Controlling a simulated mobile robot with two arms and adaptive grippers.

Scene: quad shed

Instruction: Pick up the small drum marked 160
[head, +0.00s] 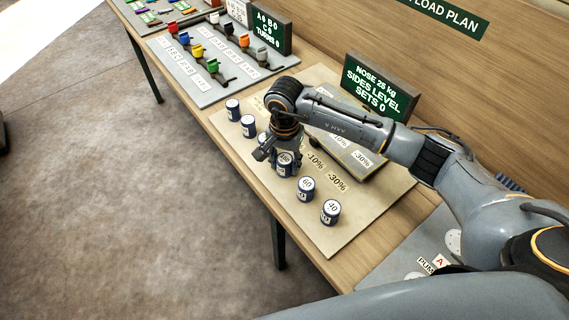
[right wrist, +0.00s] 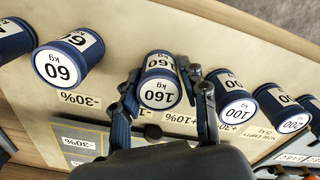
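The small drum marked 160 (right wrist: 160,82) stands upright in the right wrist view, blue with a white label and lid. In the head view a drum under my right arm (head: 285,163) appears to be the same one, partly covered by the gripper. My right gripper (right wrist: 160,100) has one finger on each side of this drum, near its edges. The fingers look open, with narrow gaps; firm contact is not visible. The gripper also shows in the head view (head: 272,152), low over the row. My left gripper is in neither view.
Beside it stand drums marked 60 (right wrist: 68,60) and 100 (right wrist: 236,97), close to the fingers. The drum marked 40 (head: 330,211) is at the near row end. Signboards (head: 376,88) stand behind. The board (head: 345,238) is bare near its front corner.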

